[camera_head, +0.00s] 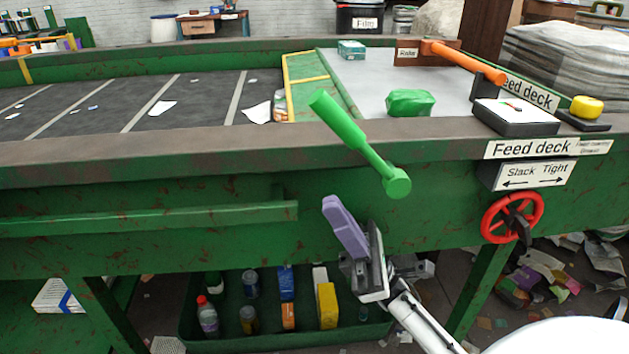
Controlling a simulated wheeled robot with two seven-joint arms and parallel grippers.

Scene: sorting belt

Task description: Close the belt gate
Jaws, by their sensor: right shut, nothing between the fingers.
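A green lever (350,133) is mounted by a round hub on the green front side of the belt frame and tilts up to the left, its thick grip above the rim. A green and yellow frame (306,80) lies between the dark belt (185,105) and the grey feed deck (440,85). I cannot tell for sure which part is the belt gate. My right gripper (343,226), with a purple finger, is shut and empty below and left of the lever's hub, apart from it. My left gripper is not in view.
A red handwheel (512,217) sits under the "Slack Tight" sign (532,175) at right. A green tray (265,338) with bottles and boxes is below the belt. An orange-handled rake (465,62) and a green lump (410,102) are on the deck.

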